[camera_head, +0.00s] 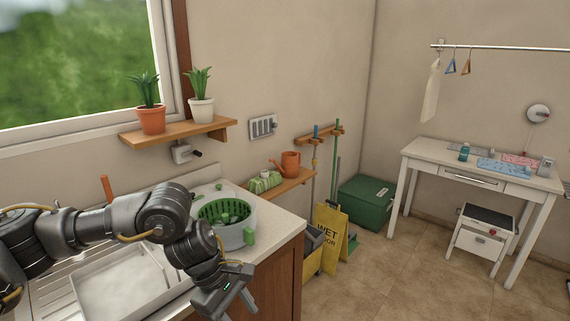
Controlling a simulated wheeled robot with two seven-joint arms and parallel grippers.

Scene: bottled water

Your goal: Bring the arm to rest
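My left arm (120,225) comes in from the left and reaches over the counter. Its gripper (238,303) points down beyond the counter's front corner, near the bottom edge of the view. Its fingers look apart, with nothing seen between them. My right gripper is not in view. No bottle is in either gripper as far as this view shows.
A white tray (105,290) and a bowl with a green basket (250,236) are on the counter (283,226), close to my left arm. A yellow wet floor sign (329,238) stands beside the cabinet. The tiled floor (400,285) to the right is clear up to the white desk (480,184).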

